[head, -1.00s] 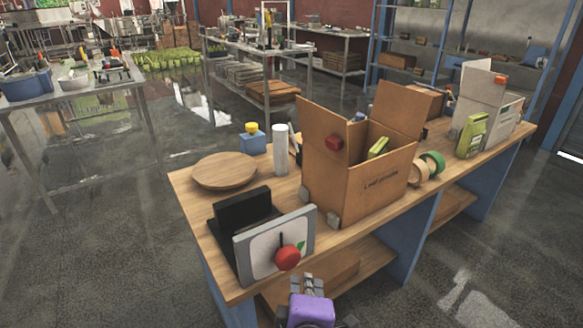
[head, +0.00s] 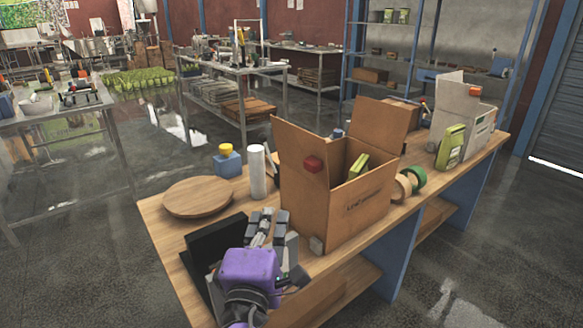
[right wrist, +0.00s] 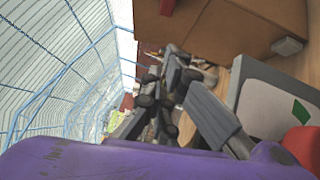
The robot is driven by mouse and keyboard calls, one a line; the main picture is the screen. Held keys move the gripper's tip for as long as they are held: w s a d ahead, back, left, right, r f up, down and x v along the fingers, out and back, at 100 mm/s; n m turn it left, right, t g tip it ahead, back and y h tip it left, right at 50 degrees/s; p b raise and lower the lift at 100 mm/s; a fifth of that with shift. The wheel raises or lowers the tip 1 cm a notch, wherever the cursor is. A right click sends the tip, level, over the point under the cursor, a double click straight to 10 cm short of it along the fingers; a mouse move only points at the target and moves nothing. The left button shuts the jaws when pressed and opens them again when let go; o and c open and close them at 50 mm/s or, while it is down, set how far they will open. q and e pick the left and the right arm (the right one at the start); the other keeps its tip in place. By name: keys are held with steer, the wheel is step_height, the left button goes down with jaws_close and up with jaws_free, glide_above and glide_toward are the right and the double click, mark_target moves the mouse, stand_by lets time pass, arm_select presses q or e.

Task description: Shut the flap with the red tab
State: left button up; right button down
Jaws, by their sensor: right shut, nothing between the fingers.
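A brown cardboard box (head: 350,210) stands open on the wooden bench. Its left flap (head: 295,145) stands up and leans outward, with a red tab (head: 313,164) on it. Its other visible flap (head: 380,125) also stands up. A green-yellow packet (head: 358,166) shows inside. My right gripper (head: 267,216) is shut and empty, left of the box and below the red-tabbed flap, apart from the flap. In the right wrist view the fingers (right wrist: 160,92) point toward the box side (right wrist: 235,28), and the red tab (right wrist: 167,6) is at the top edge. My left gripper is not in view.
A round wooden board (head: 197,197), a white cylinder (head: 257,172) and a blue yellow-capped container (head: 227,161) stand left of the box. A dark stand (head: 215,245) is partly behind my arm. Tape rolls (head: 409,183) and a white box (head: 462,110) with an orange tab are to the right.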

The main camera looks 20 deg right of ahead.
steer(key=shift+x, duration=0.9)
arm_select(q)
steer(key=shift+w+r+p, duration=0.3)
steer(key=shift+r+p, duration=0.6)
steer(key=shift+p, duration=0.05)
arm_select(e)
steer(key=w+d+r, duration=0.2)
steer(key=w+d, duration=0.5)
steer(key=w, duration=0.2)
steer(key=shift+w+d+r, duration=0.1)
steer(key=shift+d, duration=0.05)
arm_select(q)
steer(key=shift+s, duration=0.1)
arm_select(e)
steer(key=shift+w+r, duration=0.1)
steer(key=shift+w, duration=0.05)
